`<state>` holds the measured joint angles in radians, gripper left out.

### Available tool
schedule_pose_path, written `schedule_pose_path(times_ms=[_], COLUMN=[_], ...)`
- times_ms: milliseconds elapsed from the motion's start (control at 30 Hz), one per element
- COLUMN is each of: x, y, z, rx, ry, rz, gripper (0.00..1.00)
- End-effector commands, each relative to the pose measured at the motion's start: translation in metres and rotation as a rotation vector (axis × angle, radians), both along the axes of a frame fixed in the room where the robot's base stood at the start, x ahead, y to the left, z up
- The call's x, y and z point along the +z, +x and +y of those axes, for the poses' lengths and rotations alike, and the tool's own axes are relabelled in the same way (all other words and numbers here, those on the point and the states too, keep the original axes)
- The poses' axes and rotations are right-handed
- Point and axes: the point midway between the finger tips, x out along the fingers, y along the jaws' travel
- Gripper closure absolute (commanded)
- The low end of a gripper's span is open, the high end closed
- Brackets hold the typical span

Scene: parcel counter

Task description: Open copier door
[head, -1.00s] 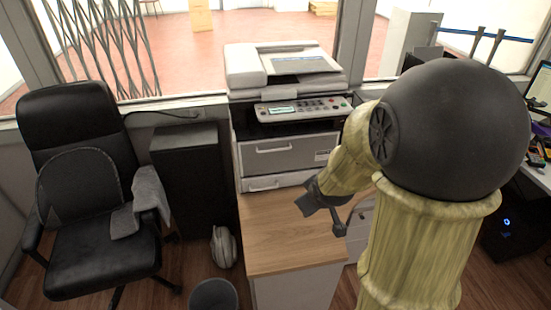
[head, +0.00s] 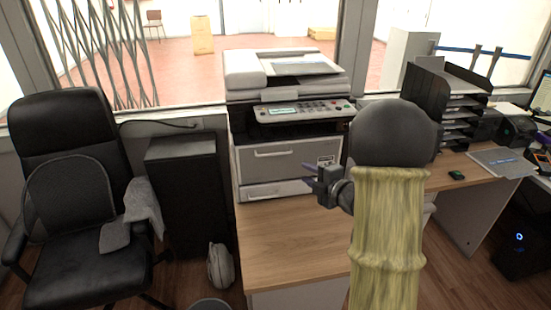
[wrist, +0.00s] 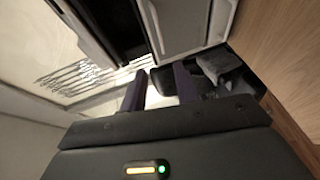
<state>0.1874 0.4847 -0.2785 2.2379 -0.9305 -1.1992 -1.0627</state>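The grey and white copier (head: 290,100) stands on the wooden counter (head: 290,245) in the head view. Its front has a grey upper door (head: 290,166) with a horizontal handle (head: 272,153) and a lower drawer (head: 262,191) with its own handle. Both look shut. My gripper (head: 312,180) is in front of the copier's lower right front, right of the handles and apart from them. In the wrist view, its two dark fingers (wrist: 160,88) are spread with nothing between them. The copier's front panel (wrist: 188,22) and handles appear sideways there, beyond the fingers.
A black chair (head: 80,200) and a dark cabinet (head: 183,185) stand left of the copier. A black paper tray rack (head: 450,105) is on the counter at right. A grey bag (head: 221,266) lies on the floor. The counter before the copier is clear.

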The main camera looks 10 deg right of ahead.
Motion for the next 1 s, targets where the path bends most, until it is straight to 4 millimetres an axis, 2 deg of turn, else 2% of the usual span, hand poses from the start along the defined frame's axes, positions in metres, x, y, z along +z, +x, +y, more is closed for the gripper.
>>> schedule_pose_path(times_ms=[167, 367, 1000], x=[-0.001, -0.005, -0.026], y=[0.003, 0.023, 0.125], z=[0.000, 0.011, 0.055], rx=[-0.003, 0.001, 0.003], ry=[0.001, 0.001, 0.002], rz=[0.002, 0.004, 0.003], gripper=[0.70, 0.70, 0.70])
